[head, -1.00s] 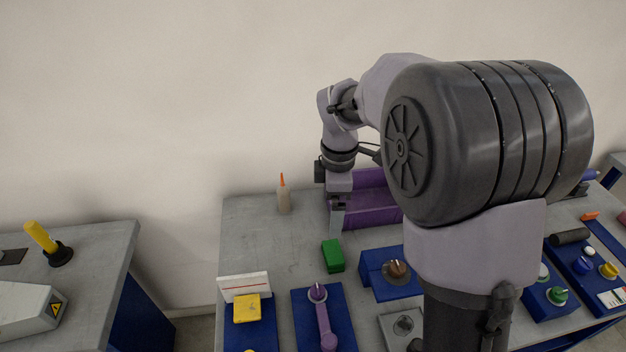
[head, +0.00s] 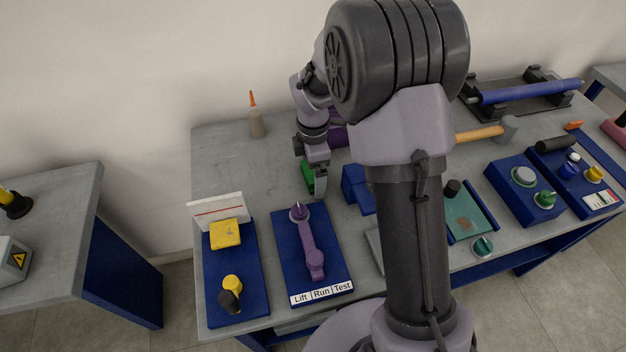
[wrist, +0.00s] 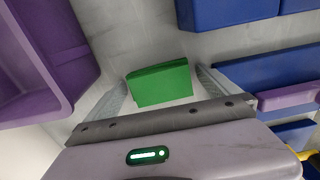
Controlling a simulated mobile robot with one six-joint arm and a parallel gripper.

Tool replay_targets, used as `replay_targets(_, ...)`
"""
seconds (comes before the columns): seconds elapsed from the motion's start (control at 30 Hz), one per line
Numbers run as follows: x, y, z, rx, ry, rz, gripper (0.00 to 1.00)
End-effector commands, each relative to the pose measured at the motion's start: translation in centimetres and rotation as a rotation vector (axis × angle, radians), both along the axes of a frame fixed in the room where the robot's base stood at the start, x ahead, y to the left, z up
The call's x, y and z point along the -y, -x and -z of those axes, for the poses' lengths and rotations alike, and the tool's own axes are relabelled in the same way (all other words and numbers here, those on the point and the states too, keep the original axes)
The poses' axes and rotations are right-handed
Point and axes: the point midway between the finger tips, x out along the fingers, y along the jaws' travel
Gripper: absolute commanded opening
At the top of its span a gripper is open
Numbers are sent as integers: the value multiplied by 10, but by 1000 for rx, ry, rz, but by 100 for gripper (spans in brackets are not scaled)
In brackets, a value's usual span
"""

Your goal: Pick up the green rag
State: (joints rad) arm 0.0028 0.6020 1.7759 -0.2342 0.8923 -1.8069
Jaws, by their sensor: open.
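The green rag (head: 307,174) is a small green block lying on the grey table. In the head view my gripper hides part of it. In the wrist view the rag (wrist: 159,84) lies between the two fingers of my gripper (wrist: 162,80). The fingers are open, with a gap to the rag on each side. In the head view my gripper (head: 316,182) points down at the rag. I cannot tell whether the fingertips reach down beside it or hover just above.
A purple bin (wrist: 78,50) stands close to the left in the wrist view. A blue box (head: 354,187) is close to the rag. A blue panel with a purple lever (head: 307,243) lies in front. A glue bottle (head: 256,121) stands behind on the left.

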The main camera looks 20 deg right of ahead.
Motion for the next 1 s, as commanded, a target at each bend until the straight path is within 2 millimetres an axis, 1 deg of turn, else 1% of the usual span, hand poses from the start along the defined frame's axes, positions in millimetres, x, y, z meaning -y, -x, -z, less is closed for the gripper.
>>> replay_targets(0.03,0,0,3,1,0,0,100)
replay_targets(0.17,0,-1,0,2,0,0,100)
replay_targets(0.27,0,-1,0,2,0,0,82)
replay_targets(0.3,0,-1,0,2,0,0,74)
replay_targets(0.37,0,-1,0,2,0,0,63)
replay_targets(0.5,0,-1,0,2,0,0,35)
replay_targets(0.53,0,-1,0,2,0,0,32)
replay_targets(0.77,0,-1,-3,3,0,0,32)
replay_targets(0.87,0,-1,-13,3,0,0,32)
replay_targets(1.0,0,-1,-35,4,1,0,32)
